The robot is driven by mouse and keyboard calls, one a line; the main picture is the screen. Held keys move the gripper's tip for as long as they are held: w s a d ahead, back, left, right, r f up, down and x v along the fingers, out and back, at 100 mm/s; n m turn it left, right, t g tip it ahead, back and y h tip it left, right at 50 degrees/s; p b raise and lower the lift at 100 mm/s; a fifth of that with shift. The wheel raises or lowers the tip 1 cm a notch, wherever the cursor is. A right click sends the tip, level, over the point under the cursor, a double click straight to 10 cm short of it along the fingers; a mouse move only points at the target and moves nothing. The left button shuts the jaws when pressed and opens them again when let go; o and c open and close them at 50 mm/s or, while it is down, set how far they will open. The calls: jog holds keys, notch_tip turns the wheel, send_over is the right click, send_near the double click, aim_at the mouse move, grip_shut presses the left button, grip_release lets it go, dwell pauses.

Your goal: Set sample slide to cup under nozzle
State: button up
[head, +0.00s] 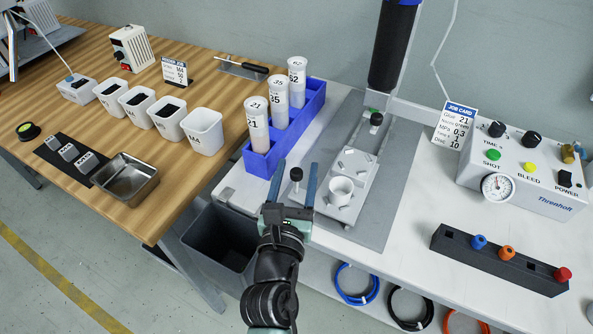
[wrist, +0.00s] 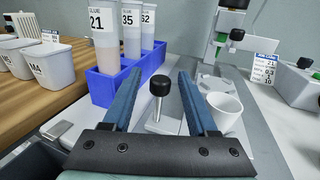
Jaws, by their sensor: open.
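My gripper (head: 295,172) is open, with its two blue fingers on either side of a black-topped knob (head: 297,174). In the wrist view the knob (wrist: 160,85) stands upright on a metal post between the fingers (wrist: 160,80), with space visible on both sides. A white cup (head: 341,188) stands right of the gripper, on the near part of the grey slide fixture (head: 347,213). It also shows in the wrist view (wrist: 222,108). A dark dispensing column (head: 392,48) rises behind the slide, its lower end beyond the cup; the nozzle tip is not clear.
A blue rack (head: 262,163) with glue tubes stands close left of the gripper. The control box (head: 530,175) and a dark holder with coloured caps (head: 497,262) are right. A bin (head: 222,240) is below left.

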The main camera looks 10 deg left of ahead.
jog(key=shift+w, duration=0.1)
jog(key=shift+c, duration=0.3)
grip_shut()
dwell(1.2)
